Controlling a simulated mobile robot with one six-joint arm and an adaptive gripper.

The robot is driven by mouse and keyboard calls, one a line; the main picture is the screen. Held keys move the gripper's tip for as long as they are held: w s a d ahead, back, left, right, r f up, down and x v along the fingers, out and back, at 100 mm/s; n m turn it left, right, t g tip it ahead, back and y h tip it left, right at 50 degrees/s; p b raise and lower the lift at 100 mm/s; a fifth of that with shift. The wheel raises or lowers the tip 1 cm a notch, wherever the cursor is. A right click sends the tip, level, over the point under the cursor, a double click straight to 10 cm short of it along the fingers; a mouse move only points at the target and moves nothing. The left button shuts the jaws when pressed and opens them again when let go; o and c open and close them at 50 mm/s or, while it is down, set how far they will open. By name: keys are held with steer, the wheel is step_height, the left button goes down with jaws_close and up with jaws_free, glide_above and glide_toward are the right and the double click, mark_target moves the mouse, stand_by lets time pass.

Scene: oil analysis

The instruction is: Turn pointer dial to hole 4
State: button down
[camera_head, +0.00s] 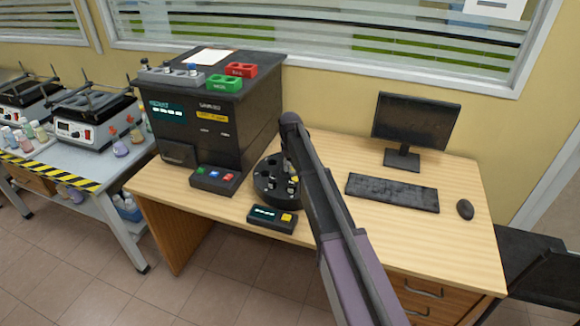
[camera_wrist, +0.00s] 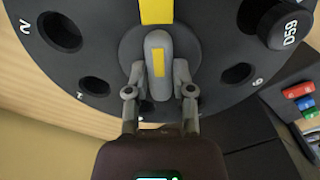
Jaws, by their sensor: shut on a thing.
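The pointer dial's grey knob (camera_wrist: 158,42), with a yellow mark, stands at the centre of a round black disc (camera_wrist: 112,62) in the wrist view. My gripper (camera_wrist: 158,76) is shut on the knob, one finger on each side. A yellow stripe (camera_wrist: 157,10) on the disc lines up with the knob's top end. Numbered holes ring the disc; a 2 shows at the upper left and a 6 at the right. Number 4 is not in view. A black cap marked D59 (camera_wrist: 285,24) sits at the upper right. In the head view my arm partly hides the disc (camera_head: 262,190).
A black analyser (camera_head: 215,120) with a button panel (camera_head: 216,179) is to the left. A monitor (camera_head: 416,122), keyboard (camera_head: 392,193) and mouse (camera_head: 465,209) are to the right on the wooden desk.

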steer(key=m, duration=0.3)
steer(key=shift+m, duration=0.3)
stand_by(0.4)
steer(key=shift+c, duration=2.4)
jaws_free()
